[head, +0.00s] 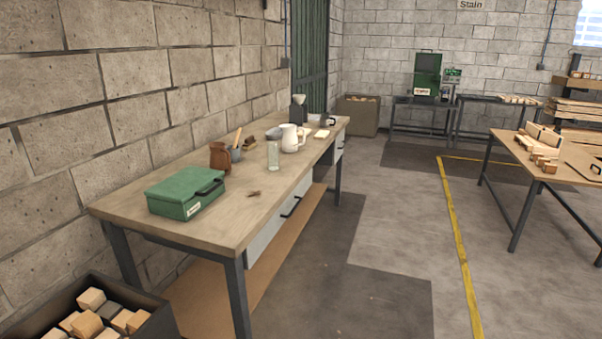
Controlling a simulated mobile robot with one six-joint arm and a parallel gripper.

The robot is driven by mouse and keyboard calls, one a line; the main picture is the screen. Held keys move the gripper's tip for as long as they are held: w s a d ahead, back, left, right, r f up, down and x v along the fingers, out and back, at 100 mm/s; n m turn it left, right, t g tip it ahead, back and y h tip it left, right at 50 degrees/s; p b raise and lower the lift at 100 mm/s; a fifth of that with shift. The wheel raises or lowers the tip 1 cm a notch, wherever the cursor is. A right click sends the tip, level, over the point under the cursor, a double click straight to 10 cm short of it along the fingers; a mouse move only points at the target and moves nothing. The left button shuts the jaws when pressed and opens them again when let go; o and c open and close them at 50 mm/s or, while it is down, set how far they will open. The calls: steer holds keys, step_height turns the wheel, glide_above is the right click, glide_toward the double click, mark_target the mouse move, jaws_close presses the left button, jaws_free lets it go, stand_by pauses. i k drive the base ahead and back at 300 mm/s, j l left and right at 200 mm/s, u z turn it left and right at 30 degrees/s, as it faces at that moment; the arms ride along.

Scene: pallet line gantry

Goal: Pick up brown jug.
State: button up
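The brown jug (220,156) stands upright on the long wooden workbench (240,221), towards its wall side. My gripper is not in view.
A clear glass (273,156), a white pitcher (291,138) and a dark mug (326,121) stand farther along the bench. A crate of wood blocks (150,327) sits at the lower left. Open floor (390,240) lies right of the bench, before another table (561,171).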

mark_target(219, 159)
steer(key=i+u, duration=0.1)
steer(key=i, duration=1)
steer(key=i+l+u, duration=0.1)
steer(key=i, duration=1.05)
steer(key=i+l+u, duration=0.5)
steer(key=i+l, duration=0.25)
steer(key=i+l+u, duration=0.25)
steer(key=l, duration=0.25)
steer(key=i+l+u, duration=0.3)
steer(key=l, duration=0.25)
steer(key=i, duration=0.05)
